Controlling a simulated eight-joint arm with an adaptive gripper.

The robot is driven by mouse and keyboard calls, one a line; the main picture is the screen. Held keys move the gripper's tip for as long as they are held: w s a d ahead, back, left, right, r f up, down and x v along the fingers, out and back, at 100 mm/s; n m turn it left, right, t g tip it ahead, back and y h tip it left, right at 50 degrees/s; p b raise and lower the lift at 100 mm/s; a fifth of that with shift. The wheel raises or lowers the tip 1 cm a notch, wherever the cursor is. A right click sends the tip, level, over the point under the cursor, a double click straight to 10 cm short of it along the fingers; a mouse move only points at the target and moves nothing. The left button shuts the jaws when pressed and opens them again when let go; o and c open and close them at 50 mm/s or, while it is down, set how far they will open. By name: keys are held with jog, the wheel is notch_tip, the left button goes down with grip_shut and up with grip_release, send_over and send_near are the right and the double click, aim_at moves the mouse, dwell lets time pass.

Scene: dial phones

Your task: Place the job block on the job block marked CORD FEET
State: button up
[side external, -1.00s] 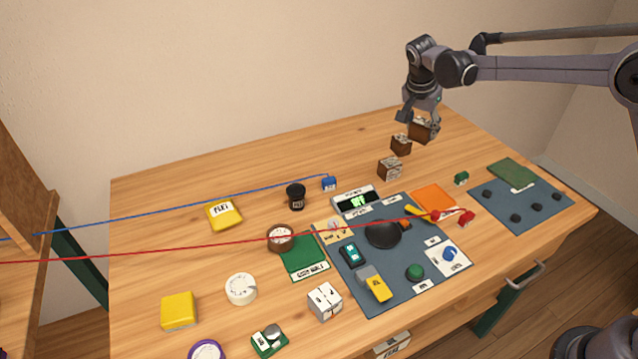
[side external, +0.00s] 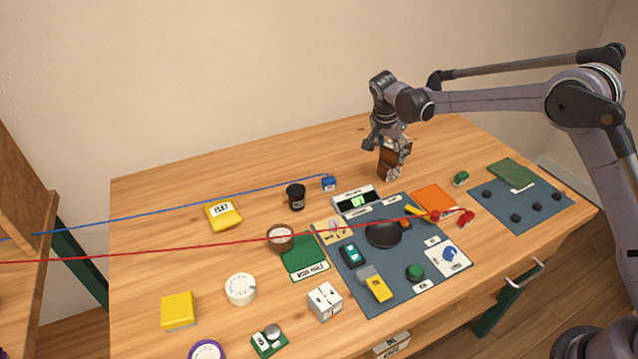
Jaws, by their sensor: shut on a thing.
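My gripper (side external: 389,147) is at the back right of the table, pointing down and shut on a brown job block (side external: 388,160). The held block overlaps the place of the brown, light-faced job block that stands on the table there. I cannot tell whether the two touch or a small gap is left. Another brown job block, behind that one, is now hidden by my gripper and the held block. The labels on the blocks are too small to read, so I cannot tell which is marked CORD FEET.
A lit display box (side external: 353,201) stands in front of the blocks, on the edge of a blue-grey mat (side external: 337,262) with tools. A blue block (side external: 329,183) is to the left and a green piece (side external: 461,179) to the right. Red and blue cords cross the left side.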

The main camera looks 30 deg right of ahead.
jog(key=o, duration=1.2)
jog(key=shift+f, duration=0.15)
jog(key=shift+c, duration=0.2)
jog(key=s+a+r+n+t+y, duration=0.15)
jog(key=s+r, duration=0.25)
jog(key=r, duration=0.4)
jog(key=s+a+r+n+g, duration=0.15)
jog(key=s+r, duration=0.25)
jog(key=r, duration=0.4)
jog(key=s+f+n+t+y, duration=0.1)
jog(key=s+n, duration=0.4)
jog(key=s, duration=0.7)
jog(key=s+f+n+t+y, duration=0.1)
jog(key=s+f+n+t, duration=0.2)
jog(key=s, duration=0.9)
jog(key=shift+s+a+f+n+t+y, duration=0.15)
jog(key=shift+s+a+n+t+y, duration=0.15)
jog(key=shift+n+t, duration=0.65)
